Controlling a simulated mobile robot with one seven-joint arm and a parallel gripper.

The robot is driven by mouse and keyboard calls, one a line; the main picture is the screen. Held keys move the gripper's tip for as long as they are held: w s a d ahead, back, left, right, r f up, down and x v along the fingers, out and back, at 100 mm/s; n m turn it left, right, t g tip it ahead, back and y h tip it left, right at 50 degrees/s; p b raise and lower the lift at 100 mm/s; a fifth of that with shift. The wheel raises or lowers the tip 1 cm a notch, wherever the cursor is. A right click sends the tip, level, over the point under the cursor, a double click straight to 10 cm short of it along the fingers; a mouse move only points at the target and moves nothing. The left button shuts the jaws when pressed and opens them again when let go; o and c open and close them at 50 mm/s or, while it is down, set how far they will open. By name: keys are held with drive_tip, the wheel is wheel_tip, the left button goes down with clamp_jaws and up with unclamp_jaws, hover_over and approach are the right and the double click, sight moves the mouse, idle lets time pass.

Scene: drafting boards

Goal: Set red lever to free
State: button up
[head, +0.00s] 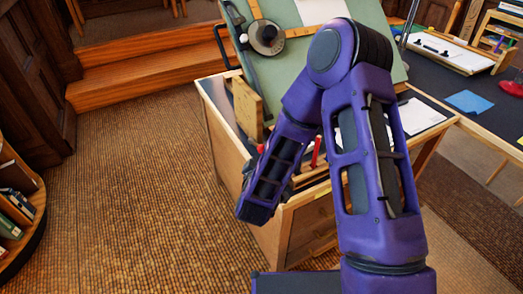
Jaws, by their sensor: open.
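The drafting board (285,85) is a tilted green panel on a wooden desk (300,222). A thin red upright piece (316,150), perhaps a lever, shows between my two arm links, near the desk's front. A small red knob (260,148) peeks out left of my forearm, beside the board's wooden side support. I cannot tell which of the two red parts is the lever, and no setting marks can be read. My purple arm crosses in front of the desk and hides much of the board's lower part. My forearm points down-left, and no gripper fingers show.
A round dial (266,37) sits on the board's left part. A dark table (440,80) with papers, a blue sheet (469,102) and a tray stands to the right. A bookshelf (18,215) is at the left edge. The carpet (130,190) left of the desk is clear.

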sight(261, 148)
drive_tip(key=shift+x, duration=2.05)
drive_tip(key=c, duration=1.1)
drive_tip(key=shift+w+d+r, duration=0.1)
drive_tip(key=shift+d, duration=0.05)
